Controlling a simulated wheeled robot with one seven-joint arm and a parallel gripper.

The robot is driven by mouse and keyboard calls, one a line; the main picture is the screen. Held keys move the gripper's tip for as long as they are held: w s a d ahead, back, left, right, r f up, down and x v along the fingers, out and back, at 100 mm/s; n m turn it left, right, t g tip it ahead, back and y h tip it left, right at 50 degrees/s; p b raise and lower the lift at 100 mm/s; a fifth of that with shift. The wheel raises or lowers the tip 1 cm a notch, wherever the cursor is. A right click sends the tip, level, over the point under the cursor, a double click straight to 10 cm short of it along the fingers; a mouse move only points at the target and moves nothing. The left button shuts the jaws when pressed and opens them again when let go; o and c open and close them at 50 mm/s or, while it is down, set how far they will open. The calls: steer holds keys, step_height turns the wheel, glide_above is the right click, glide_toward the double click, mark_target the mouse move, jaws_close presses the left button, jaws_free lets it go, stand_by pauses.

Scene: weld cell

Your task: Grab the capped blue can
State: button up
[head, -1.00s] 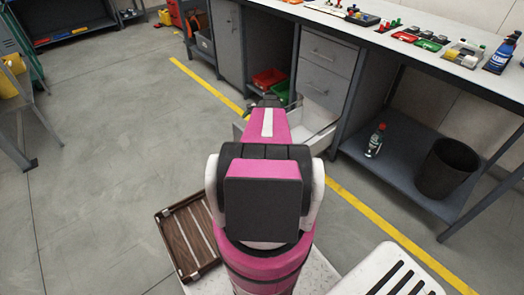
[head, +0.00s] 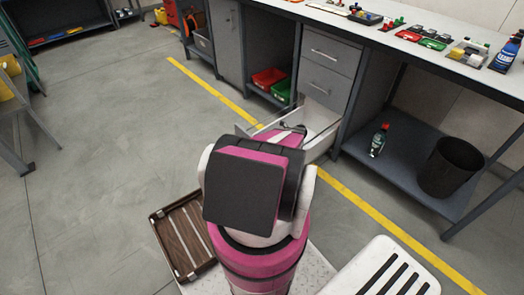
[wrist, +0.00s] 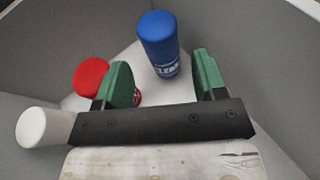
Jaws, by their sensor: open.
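The capped blue can (wrist: 160,45) stands in a grey-walled drawer in the wrist view, with its blue cap toward the camera and part of a white-lettered label showing. My gripper (wrist: 158,75) is open, its two green fingers pointing toward the can. The can shows in the gap between the fingers, a little beyond them, and does not appear to be gripped. In the head view the open drawer (head: 322,125) is below a grey cabinet, and my arm hides most of its inside and the can.
A red-capped item (wrist: 90,75) is beside the left finger, and a white-capped item (wrist: 42,128) is at lower left. Drawer walls (wrist: 268,50) rise close around the gripper. A workbench (head: 430,60) stands at right, with a bottle (head: 379,140) and dark bin (head: 450,167) on its lower shelf.

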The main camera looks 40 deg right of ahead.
steer(key=x, duration=0.7)
steer(key=shift+w+a+r, duration=0.1)
steer(key=shift+a, duration=0.3)
steer(key=c, duration=0.8)
